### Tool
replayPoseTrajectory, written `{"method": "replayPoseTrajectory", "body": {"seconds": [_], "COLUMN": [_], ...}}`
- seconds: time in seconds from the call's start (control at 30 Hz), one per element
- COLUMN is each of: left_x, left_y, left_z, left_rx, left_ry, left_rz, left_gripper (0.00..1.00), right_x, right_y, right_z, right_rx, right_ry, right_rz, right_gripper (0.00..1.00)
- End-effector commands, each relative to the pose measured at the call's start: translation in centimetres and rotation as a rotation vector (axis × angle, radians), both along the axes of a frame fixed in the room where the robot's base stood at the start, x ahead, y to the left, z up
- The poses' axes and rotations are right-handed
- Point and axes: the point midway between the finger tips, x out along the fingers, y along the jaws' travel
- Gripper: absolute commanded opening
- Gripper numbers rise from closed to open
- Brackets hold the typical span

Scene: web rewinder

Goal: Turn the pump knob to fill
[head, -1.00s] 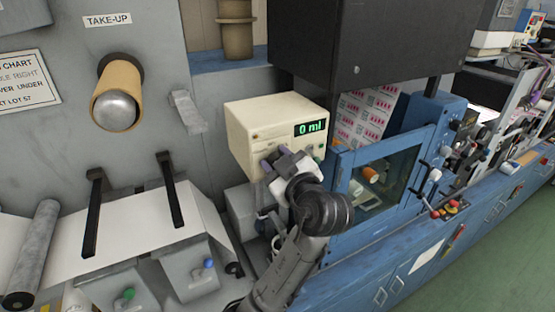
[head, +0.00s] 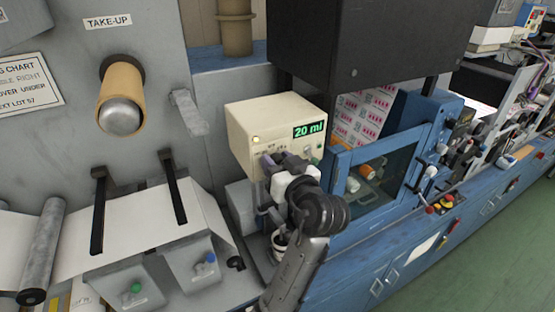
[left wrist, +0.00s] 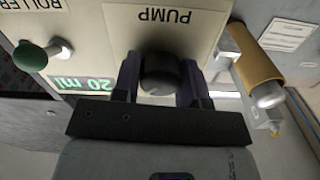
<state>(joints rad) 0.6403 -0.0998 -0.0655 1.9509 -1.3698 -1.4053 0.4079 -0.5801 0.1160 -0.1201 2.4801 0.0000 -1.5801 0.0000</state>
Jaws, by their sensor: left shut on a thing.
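The cream pump box (head: 270,125) has a green display (head: 309,131) reading "20 ml". In the left wrist view, the dark round pump knob (left wrist: 160,74) sits under the upside-down label "PUMP". My left gripper (head: 281,163) is at the front face of the box, and its two fingers are shut on the knob, one on each side. In the head view the gripper hides the knob. A green knob (left wrist: 36,54) beside a "ROLLER" label shows at the left of the wrist view. My right gripper is not in view.
A blue-framed cabinet with a clear window (head: 384,170) stands close to the right of my left gripper. A small white cup (head: 279,243) is below the box, next to my arm. The take-up core (head: 122,95) juts out at the left.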

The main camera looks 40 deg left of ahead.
Motion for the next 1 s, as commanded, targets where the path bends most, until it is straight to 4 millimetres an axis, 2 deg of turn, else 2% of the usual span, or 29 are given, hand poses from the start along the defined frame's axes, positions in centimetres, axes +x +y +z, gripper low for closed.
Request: {"method": "replayPoseTrajectory", "body": {"seconds": [0.47,0.5,0.7,0.77,1.0], "left_x": [-0.01,-0.01,-0.01,-0.01,-0.03], "left_y": [-0.06,-0.06,-0.04,-0.03,-0.11], "left_z": [0.09,0.09,0.06,0.05,0.01], "left_rx": [0.007,0.007,0.007,0.006,0.006], "left_ry": [0.012,0.011,0.011,0.012,0.012], "left_rz": [0.0,0.0,0.0,0.0,0.0], "left_gripper": [0.16,0.41,0.6,0.65,0.65], "right_x": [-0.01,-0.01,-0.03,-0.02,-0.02], "right_y": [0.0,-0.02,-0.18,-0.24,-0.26], "right_z": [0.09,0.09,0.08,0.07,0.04], "right_rx": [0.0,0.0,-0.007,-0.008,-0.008], "right_ry": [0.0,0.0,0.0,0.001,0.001], "right_rz": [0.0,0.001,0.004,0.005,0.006], "right_gripper": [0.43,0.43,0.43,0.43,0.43]}}
